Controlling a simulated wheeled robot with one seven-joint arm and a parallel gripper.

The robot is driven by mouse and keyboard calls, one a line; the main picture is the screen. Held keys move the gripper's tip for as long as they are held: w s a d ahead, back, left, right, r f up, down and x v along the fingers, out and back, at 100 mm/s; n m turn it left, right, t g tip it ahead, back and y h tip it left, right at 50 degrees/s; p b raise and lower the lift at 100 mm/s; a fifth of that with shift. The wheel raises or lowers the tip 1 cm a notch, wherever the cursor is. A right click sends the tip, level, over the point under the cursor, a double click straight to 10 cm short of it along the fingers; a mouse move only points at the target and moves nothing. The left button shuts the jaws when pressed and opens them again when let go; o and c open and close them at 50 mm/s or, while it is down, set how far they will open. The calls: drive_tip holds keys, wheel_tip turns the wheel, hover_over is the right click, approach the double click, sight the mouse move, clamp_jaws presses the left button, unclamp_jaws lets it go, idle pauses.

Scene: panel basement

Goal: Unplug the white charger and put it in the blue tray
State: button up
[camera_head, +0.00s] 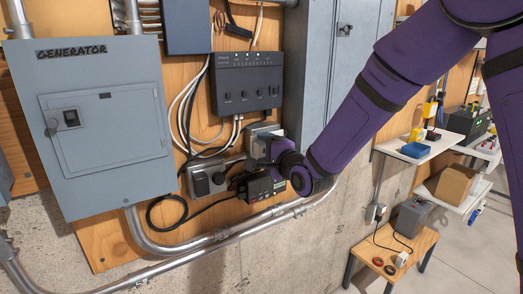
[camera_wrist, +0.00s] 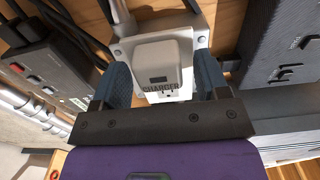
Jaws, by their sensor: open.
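The white charger (camera_wrist: 158,62), marked CHARGER, sits in an outlet on a grey wall box (camera_wrist: 126,46) in the wrist view. My gripper (camera_wrist: 163,74) is open, with one dark blue finger on each side of the charger. Whether either finger touches it I cannot tell. In the head view my gripper (camera_head: 264,152) is at the outlet box on the panel, and it and my wrist hide the charger. The blue tray (camera_head: 415,150) lies on a white shelf at the right in the head view.
A black power strip (camera_wrist: 45,65) and a dark ribbed box (camera_wrist: 275,45) flank the outlet. A metal conduit (camera_head: 225,236) runs below. A wooden stool (camera_head: 405,255) holds a grey box.

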drive_tip(key=c, duration=1.2)
drive_tip(key=shift+v, duration=3)
drive_tip(key=shift+s+d, duration=0.1)
